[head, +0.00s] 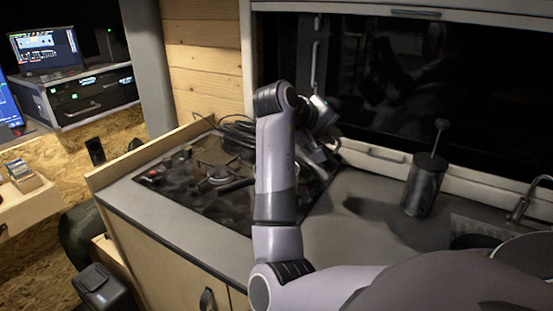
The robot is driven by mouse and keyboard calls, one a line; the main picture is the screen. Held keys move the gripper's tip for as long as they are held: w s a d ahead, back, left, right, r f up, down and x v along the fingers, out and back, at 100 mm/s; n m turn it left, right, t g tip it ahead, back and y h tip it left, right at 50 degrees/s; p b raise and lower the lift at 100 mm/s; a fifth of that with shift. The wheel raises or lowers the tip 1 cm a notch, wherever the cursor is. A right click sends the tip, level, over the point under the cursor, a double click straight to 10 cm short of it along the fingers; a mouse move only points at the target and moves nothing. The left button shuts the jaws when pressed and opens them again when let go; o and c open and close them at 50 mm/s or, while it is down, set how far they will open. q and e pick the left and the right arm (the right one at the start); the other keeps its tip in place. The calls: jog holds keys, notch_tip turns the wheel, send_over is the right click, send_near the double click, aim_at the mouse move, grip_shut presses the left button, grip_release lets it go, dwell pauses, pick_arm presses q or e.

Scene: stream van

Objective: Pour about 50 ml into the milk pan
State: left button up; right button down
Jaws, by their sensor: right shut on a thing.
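My right gripper (326,156) is at the right side of the hob, beyond my raised forearm. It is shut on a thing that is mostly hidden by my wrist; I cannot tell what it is. The black hob (200,190) is set in the grey counter, with a burner grate (222,178) showing left of my forearm. I cannot make out the milk pan; my arm covers part of the hob. I see no liquid. My left gripper is not in view.
A dark cylindrical pot with an upright rod (423,186) stands on the counter at right. A tap (522,203) is at the far right. Black cables (238,132) lie at the back of the hob. A wooden edge (140,157) bounds the counter's left; a dark window (400,80) is behind.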

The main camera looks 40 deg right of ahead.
jog(key=shift+w+a+r+n+g+h, duration=0.2)
jog(key=shift+w+r+n+g+h, duration=0.15)
jog(key=shift+r, duration=0.1)
jog(key=shift+w+a+r+n+g+h, duration=0.15)
jog(key=shift+w+r+n+g+h, duration=0.1)
jog(key=shift+r+h, duration=0.15)
dwell(2.5)
jog(key=s+f+m+t+y, duration=0.1)
jog(key=s+d+f+t, duration=0.1)
jog(key=f, duration=0.1)
jog(key=f+m+t+y, duration=0.1)
jog(key=shift+s+d+f+m+y, duration=0.15)
jog(key=shift+s+d+m+y, duration=0.15)
jog(key=shift+s+y, duration=0.1)
jog(key=shift+s+d+f+m+t+y, duration=0.35)
jog(key=shift+s+d+f+t, duration=0.15)
jog(key=shift+s+f, duration=0.15)
dwell(1.3)
jog(key=s+d+f+m+t+y+b, duration=0.1)
jog(key=s+d+f+m+t+y, duration=0.1)
jog(key=s+f+t, duration=0.2)
jog(key=shift+d+f+m+y, duration=0.2)
jog(key=shift+f+m+y, duration=0.15)
jog(key=shift+f, duration=0.4)
dwell(0.4)
